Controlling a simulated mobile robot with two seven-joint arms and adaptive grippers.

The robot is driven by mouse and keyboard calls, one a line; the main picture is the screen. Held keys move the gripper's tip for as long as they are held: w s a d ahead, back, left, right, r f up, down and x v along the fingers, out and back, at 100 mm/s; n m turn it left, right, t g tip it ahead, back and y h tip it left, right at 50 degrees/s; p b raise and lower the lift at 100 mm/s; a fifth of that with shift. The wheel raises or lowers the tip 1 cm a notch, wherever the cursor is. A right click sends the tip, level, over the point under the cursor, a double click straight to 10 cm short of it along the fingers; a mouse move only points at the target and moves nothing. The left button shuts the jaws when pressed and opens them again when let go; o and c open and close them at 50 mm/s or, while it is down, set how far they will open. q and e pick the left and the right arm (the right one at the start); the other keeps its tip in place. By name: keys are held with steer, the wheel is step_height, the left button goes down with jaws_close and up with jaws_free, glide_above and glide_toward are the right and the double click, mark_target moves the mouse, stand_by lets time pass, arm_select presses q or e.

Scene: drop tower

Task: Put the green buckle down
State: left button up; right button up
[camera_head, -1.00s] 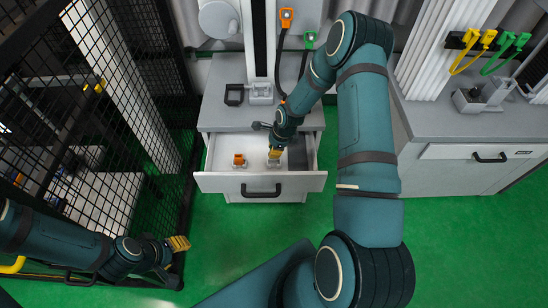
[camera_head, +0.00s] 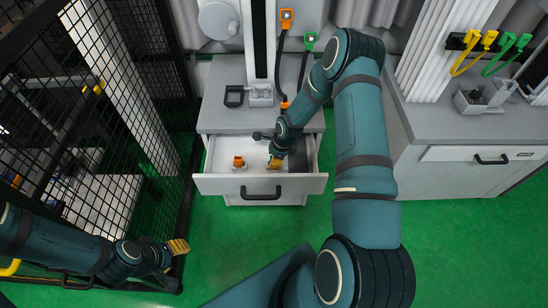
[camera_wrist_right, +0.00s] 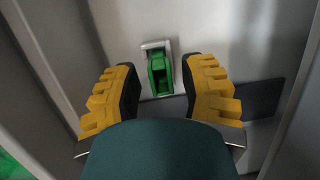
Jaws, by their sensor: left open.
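The green buckle (camera_wrist_right: 159,76) sits in the open drawer (camera_head: 218,184), against a small light-grey piece (camera_wrist_right: 155,46), in the right wrist view. My right gripper (camera_head: 275,163) is down in the drawer. Its yellow fingers stand apart on either side of the buckle, with a visible gap on both sides. In the head view the gripper and arm hide this buckle. My left gripper (camera_head: 178,246) is open and empty at the lower left, over the floor near the mesh fence.
An orange buckle (camera_head: 239,160) stands in the drawer left of my right gripper. Orange (camera_head: 286,14) and green (camera_head: 310,40) buckles hang by the tower column. Yellow and green straps hang above the right counter (camera_head: 450,119). Black mesh fence (camera_head: 90,110) bounds the left.

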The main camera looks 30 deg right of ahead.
steer(key=shift+r, duration=0.3)
steer(key=p+v, duration=0.3)
steer(key=v, duration=0.9)
steer(key=s+a+n, duration=0.5)
steer(key=a+n, duration=0.2)
steer(key=a, duration=0.1)
steer(key=s+a+f+n+y, duration=0.1)
steer(key=s+a+n, duration=0.4)
steer(key=a+n, duration=0.3)
steer(key=s+a+n+y, duration=0.1)
steer(key=s+a+n, duration=0.4)
steer(key=a+n, duration=0.2)
steer(key=shift+s+a+f+n+g, duration=0.3)
steer(key=shift+a+n, duration=0.1)
steer(key=shift+a, duration=0.25)
steer(key=shift+c, duration=0.4)
